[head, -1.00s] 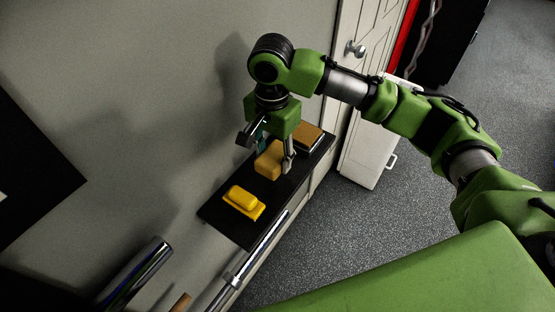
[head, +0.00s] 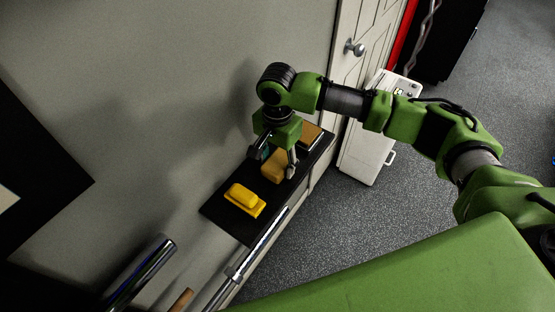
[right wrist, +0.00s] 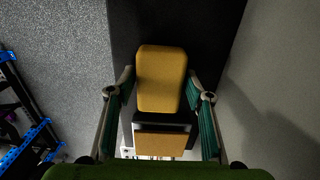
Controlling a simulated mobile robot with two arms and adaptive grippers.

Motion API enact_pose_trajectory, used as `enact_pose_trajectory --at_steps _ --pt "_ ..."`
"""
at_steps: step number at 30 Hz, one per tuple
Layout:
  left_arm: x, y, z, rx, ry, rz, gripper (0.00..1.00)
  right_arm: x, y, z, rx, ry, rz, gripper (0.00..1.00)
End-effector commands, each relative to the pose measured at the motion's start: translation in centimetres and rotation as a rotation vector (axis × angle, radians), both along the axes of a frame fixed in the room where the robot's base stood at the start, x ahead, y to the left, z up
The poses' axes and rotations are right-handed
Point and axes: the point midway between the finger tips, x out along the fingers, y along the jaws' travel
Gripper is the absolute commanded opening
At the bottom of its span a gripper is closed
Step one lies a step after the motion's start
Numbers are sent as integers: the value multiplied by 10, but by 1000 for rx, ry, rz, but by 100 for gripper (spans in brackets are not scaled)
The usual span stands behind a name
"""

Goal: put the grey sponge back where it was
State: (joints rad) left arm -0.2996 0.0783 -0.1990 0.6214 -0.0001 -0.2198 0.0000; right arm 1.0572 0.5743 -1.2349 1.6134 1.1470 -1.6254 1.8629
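No grey sponge shows in either view. A tan, sponge-like block (head: 273,167) rests on a narrow black shelf (head: 232,226) along the wall; it also shows in the right wrist view (right wrist: 161,80). My right gripper (head: 277,164) points down over this block. In the right wrist view its fingers (right wrist: 160,78) are spread on both sides of the block, with gaps visible. A yellow sponge-like piece on a yellow base (head: 244,200) lies at the shelf's near end. My left gripper is not in view.
A brown-topped item with dark sides (head: 311,134) lies at the shelf's far end, close to the tan block. A white cabinet (head: 367,155) stands beyond the shelf, by a door (head: 362,25). A metal bar (head: 262,245) runs below the shelf's front edge.

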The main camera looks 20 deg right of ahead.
Motion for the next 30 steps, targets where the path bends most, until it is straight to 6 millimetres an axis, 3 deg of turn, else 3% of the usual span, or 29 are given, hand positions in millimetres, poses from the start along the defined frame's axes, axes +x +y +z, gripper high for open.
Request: enact_pose_trajectory --at_steps 14,30 --pt "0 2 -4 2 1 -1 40 1 0 8 0 -4 1 58" --pt "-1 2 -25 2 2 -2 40 1 1 109 2 -4 1 58"
